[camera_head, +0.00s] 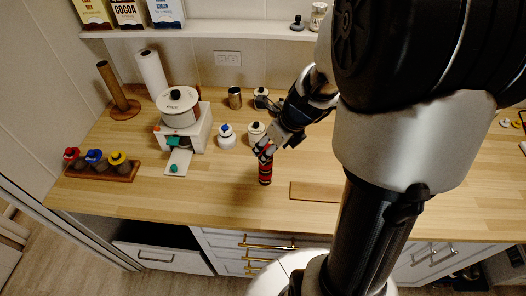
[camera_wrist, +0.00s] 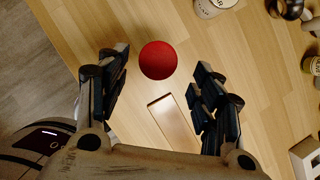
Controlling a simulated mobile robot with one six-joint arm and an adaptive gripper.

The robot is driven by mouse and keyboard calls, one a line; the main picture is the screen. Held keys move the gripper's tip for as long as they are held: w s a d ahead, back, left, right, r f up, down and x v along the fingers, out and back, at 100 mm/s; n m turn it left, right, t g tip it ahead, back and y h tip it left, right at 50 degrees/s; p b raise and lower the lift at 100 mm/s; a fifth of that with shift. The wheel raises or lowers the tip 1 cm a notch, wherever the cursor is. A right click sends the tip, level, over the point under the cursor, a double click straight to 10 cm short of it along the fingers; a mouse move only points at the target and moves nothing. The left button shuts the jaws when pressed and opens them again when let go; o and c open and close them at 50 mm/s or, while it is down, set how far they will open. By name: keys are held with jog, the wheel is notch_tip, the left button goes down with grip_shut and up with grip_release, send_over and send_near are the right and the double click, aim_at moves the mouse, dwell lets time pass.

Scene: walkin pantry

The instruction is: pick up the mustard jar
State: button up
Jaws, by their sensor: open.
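No label reading mustard is legible, so I cannot tell which item is the mustard jar. A slim red and dark container (camera_head: 265,170) stands upright on the wooden counter, directly below my gripper (camera_head: 264,146). In the wrist view its round red top (camera_wrist: 158,60) lies between and slightly beyond my fingertips (camera_wrist: 158,75). The fingers are spread on either side, with a visible gap to the red top.
A flat wooden board (camera_head: 316,191) lies right of the red container. A white appliance with a pot (camera_head: 183,125) stands left, near a wooden rack with coloured knobs (camera_head: 103,171). A metal cup (camera_head: 235,98) is at the back. The front counter left of the container is clear.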

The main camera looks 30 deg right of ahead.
jog(key=b+x, duration=0.1)
jog(key=x, duration=0.1)
jog(key=b+x, duration=0.1)
jog(key=x, duration=0.1)
jog(key=shift+w+a+f, duration=0.25)
jog(key=shift+w+a, duration=0.05)
jog(key=shift+r, duration=0.15)
jog(key=shift+c, duration=0.5)
jog(key=c, duration=0.9)
